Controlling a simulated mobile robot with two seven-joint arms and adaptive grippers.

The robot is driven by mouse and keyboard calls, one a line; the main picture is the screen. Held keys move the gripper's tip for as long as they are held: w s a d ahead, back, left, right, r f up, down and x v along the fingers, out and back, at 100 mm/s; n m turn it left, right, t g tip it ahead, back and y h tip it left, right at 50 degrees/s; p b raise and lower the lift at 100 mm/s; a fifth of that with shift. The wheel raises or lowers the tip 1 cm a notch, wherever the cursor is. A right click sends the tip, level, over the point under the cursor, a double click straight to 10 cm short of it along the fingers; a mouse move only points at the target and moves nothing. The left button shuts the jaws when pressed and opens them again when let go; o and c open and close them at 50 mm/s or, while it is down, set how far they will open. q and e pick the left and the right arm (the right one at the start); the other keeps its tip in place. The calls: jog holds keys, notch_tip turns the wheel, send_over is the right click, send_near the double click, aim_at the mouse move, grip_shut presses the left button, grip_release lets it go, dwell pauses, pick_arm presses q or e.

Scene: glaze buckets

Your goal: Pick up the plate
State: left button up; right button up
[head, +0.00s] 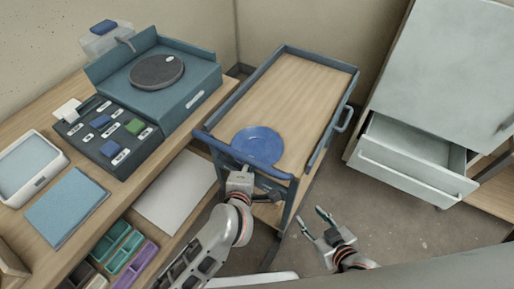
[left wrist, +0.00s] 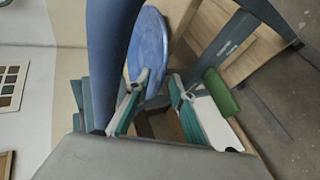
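The blue plate (head: 257,146) lies on the near end of the cart's wooden top, close to the blue handle rail. In the left wrist view the plate (left wrist: 150,45) is seen nearly edge-on, just beyond the fingers. My left gripper (left wrist: 160,78) is open, with green-padded fingers apart and the plate's rim near the tips; I cannot tell whether they touch. In the head view the left gripper is at the cart's near end, its fingers partly hidden by the wrist and rail. My right gripper (head: 317,222) is open and empty, right of the cart and apart from it.
The cart (head: 300,85) has a raised blue rim and a near handle rail (head: 235,157). A workbench with a turntable (head: 157,70) and a button box stands left. A cabinet with an open drawer (head: 415,155) stands right. The cart top beyond the plate is clear.

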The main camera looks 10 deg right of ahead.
pick_arm(q)
grip_shut()
jog(key=shift+r, duration=0.1)
